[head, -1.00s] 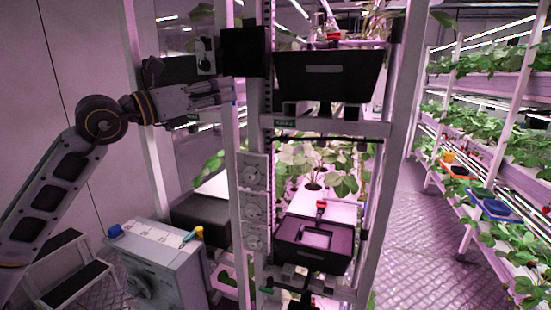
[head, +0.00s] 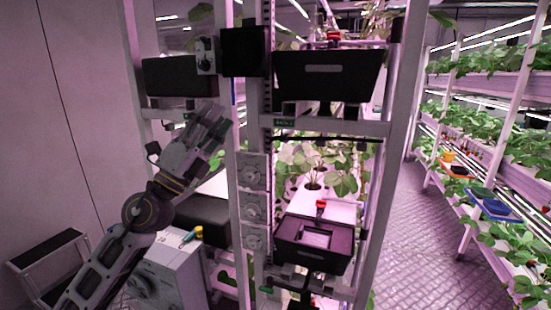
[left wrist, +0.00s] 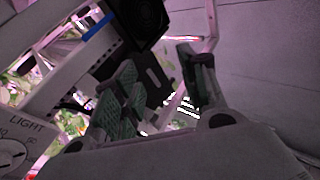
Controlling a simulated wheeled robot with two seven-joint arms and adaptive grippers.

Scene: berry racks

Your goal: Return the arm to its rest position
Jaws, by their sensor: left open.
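My left arm comes in from the lower left in the head view. Its gripper (head: 211,122) points up and to the right, in front of the rack's left post. In the left wrist view the left gripper (left wrist: 160,88) shows its green-padded fingers spread apart, with nothing between them. My right gripper is not in view.
The rack's white post (head: 236,190) stands close to the gripper. A black crate (head: 326,86) sits on the upper shelf and another black bin (head: 312,258) lower down. A grey cabinet (head: 188,268) stands beside my arm. The aisle floor (head: 405,235) is clear.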

